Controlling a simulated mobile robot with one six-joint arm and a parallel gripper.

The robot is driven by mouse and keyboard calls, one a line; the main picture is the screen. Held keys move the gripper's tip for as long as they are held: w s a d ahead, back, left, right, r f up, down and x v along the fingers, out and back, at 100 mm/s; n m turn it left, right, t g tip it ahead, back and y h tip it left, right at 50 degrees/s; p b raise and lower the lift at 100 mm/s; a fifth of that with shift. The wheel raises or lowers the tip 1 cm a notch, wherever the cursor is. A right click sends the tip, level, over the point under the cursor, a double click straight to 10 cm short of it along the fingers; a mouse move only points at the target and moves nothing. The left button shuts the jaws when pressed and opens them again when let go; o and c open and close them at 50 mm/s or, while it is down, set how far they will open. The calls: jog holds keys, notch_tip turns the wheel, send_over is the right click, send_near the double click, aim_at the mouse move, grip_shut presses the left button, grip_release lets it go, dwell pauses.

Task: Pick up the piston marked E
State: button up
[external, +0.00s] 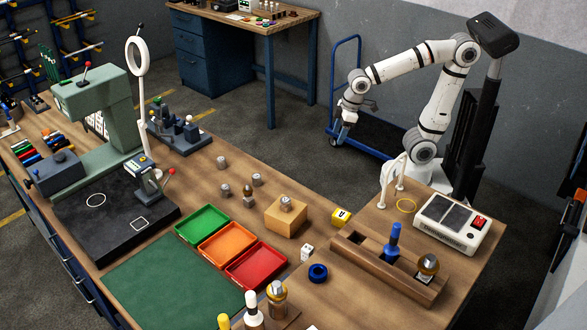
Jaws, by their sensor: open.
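Several small grey metal cylinders, which look like pistons, stand on the wooden bench. One piston (222,162) stands apart at the back; others form a loose group, with one at its left (225,190) and one at its right (256,180). Another piston (286,203) rests on top of a wooden block (286,218). Their markings are too small to read, so I cannot tell which is E. My gripper (340,134) is open and empty, hanging beyond the bench's far edge, right of and well away from the pistons.
Green (203,223), orange (228,244) and red (257,265) trays lie in front of the pistons. A green press with a ring lamp (137,56) stands left. A wooden rack (385,268) and a white device (452,222) are right. A blue trolley (372,125) is behind the bench.

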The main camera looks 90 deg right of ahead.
jog(key=w+a+r+n+p, duration=0.1)
jog(key=w+a, duration=0.1)
jog(key=w, duration=1.1)
jog(key=n+t+y+p, duration=0.1)
jog(key=n+p, duration=0.1)
jog(key=p, duration=0.1)
send_near(226, 187)
notch_tip(226, 187, down, 2)
jog(key=shift+w+p+x, duration=0.2)
jog(key=shift+p+x, duration=0.5)
jog(key=shift+x, duration=1.5)
jog(key=shift+w+p+x, duration=0.2)
jog(key=shift+p+x, duration=0.5)
jog(key=shift+x, duration=1.5)
jog(key=shift+r, duration=0.15)
jog(key=c, duration=1.1)
